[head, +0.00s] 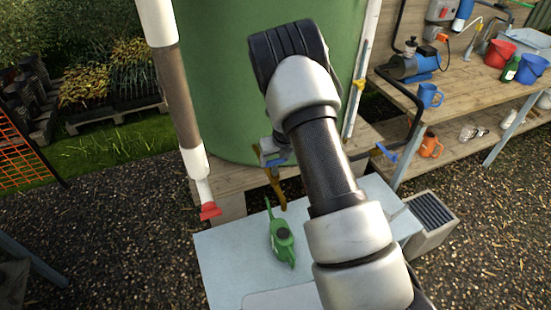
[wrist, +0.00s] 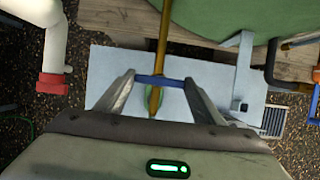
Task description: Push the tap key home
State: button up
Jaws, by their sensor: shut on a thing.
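My gripper (wrist: 160,79) is shut on a blue crossbar, which looks like the handle of the tap key (wrist: 174,81), spanning between the two fingertips. In the head view my gripper (head: 273,154) is partly hidden by the arm, with a bit of the blue key (head: 276,162) showing at it. A brass stem or spout (wrist: 162,40) runs past the bar, and it shows below the gripper in the head view (head: 277,190), in front of the green tank (head: 220,100). I cannot tell how far the key is seated.
A white pipe with a red end (head: 209,211) hangs at left. At right, another blue-handled tap (head: 386,152) and a wooden bench (head: 480,95) with buckets and mugs.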

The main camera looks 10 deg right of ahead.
jog(key=shift+f+b, duration=0.75)
jog(key=shift+f, duration=0.6)
dwell(1.1)
dwell(0.8)
jog(key=o, duration=1.2)
jog(key=shift+c, duration=0.2)
jog(key=p+v, duration=0.2)
jog(key=v, duration=1.5)
jog(key=shift+r+p, duration=0.25)
jog(key=shift+p, duration=0.05)
